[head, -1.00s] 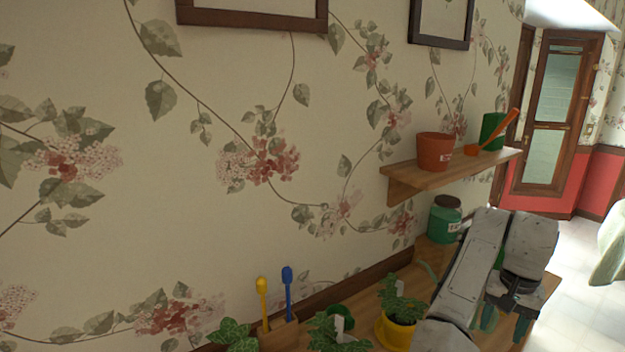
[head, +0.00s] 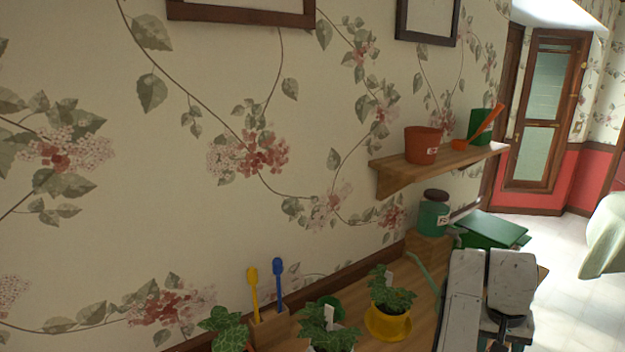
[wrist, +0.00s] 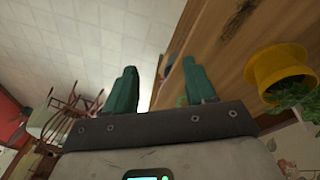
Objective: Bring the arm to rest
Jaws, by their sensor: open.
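In the wrist view my gripper (wrist: 160,92) is open, its two green fingers wide apart with nothing between them. The edge of the wooden table and the pale tiled floor lie beyond the fingers. In the head view my grey arm (head: 478,290) is folded at the lower right, over the right part of the table. My gripper's fingers cannot be made out in the head view.
The wooden table (head: 407,270) holds a yellow pot (head: 388,324) with a plant, other plants, and a green jar (head: 432,217). A shelf (head: 435,168) above bears an orange pot (head: 422,146). A green box (head: 492,229) stands behind my arm. Open floor lies right.

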